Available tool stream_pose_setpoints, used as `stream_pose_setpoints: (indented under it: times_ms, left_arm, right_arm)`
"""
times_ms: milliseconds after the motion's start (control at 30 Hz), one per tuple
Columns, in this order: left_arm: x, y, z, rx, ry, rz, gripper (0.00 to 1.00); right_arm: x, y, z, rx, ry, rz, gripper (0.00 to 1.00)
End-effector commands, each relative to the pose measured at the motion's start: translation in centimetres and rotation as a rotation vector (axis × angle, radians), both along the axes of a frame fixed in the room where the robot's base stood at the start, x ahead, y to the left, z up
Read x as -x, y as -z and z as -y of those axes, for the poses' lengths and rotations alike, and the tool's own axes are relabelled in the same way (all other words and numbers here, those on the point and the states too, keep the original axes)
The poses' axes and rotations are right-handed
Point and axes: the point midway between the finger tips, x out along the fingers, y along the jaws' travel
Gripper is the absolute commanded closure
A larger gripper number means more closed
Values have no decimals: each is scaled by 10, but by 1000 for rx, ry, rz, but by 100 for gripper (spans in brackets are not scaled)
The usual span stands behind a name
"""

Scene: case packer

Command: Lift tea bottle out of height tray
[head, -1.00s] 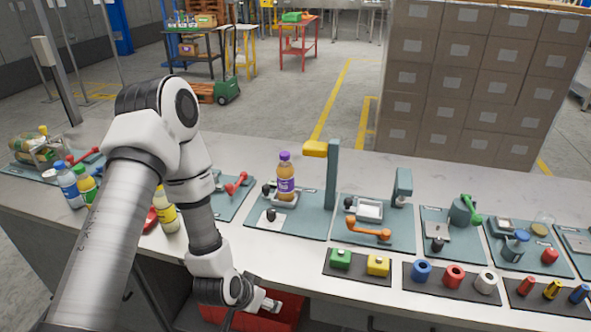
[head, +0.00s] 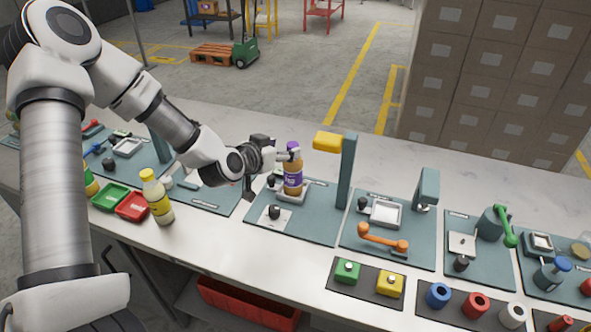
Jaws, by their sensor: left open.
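The tea bottle (head: 293,178) is amber with a purple label and a purple cap. It stands upright on the small height tray (head: 275,184) at the back of a teal station board, under a post with a yellow head. My left gripper (head: 287,157) reaches in from the left, level with the upper part of the bottle. Its fingers point right and are open at the bottle's neck. I cannot tell whether they touch it. My right gripper is not in view.
The yellow-headed post (head: 345,172) stands close to the bottle's right. A yellow-capped bottle (head: 158,199), a red tray (head: 132,207) and a green tray (head: 111,196) are at left. More station boards line the right. A red bin (head: 248,303) sits below the table.

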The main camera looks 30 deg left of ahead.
Motion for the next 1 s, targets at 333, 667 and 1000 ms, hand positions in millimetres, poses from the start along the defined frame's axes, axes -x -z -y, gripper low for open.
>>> stream_pose_setpoints:
  times_ms: [333,667,1000]
  left_arm:
    - [-44,23,5,0,2,-2,37]
    - [-45,24,4,2,1,-2,87]
    - [-45,24,4,1,1,-3,100]
  right_arm:
    - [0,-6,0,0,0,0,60]
    - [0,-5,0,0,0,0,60]
    - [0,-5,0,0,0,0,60]
